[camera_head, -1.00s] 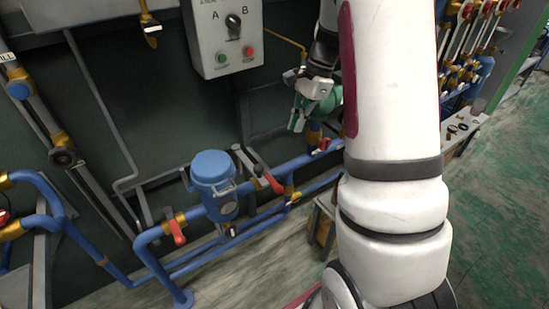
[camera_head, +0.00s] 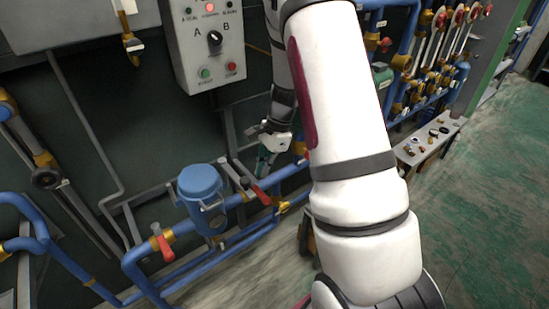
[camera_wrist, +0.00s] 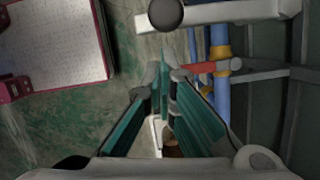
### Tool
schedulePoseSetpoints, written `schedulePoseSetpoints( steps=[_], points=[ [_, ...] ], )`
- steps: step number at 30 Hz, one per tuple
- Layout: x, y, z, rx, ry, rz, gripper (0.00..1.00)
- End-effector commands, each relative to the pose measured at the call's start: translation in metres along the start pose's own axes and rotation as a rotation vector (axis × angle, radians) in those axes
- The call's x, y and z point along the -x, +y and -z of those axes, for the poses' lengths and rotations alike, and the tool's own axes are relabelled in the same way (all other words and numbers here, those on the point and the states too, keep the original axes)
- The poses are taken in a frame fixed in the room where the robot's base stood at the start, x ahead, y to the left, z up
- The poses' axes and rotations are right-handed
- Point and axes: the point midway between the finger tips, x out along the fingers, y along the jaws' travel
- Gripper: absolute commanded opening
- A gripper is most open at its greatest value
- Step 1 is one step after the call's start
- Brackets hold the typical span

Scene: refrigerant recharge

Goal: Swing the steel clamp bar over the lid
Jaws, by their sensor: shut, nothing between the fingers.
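The blue canister (camera_head: 203,205) with its round blue lid (camera_head: 199,180) stands upright on the blue pipe run in the head view. A grey bar (camera_head: 231,171) slants just behind and right of the lid; it looks like the steel clamp bar, but I cannot tell for sure. My gripper (camera_head: 264,164) points down to the right of the lid, apart from it, near a red valve handle (camera_head: 262,195). In the wrist view my gripper (camera_wrist: 165,78) has its teal fingers together with nothing held. The canister and lid are not clearly visible there.
Another red handle (camera_head: 162,243) sits left of the canister. A control box (camera_head: 208,45) hangs above. In the wrist view a red handle (camera_wrist: 198,67) lies close to the fingertips, beside a blue pipe (camera_wrist: 222,95). A bench (camera_head: 428,143) with small parts stands at right.

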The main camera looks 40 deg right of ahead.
Motion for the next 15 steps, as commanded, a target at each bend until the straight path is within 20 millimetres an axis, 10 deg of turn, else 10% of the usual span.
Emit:
schedulePoseSetpoints(
  steps=[15],
  points=[
    [-0.0062, 0.0002, -0.0107, -0.002, 0.0, -0.001, 0.0]
  ],
)
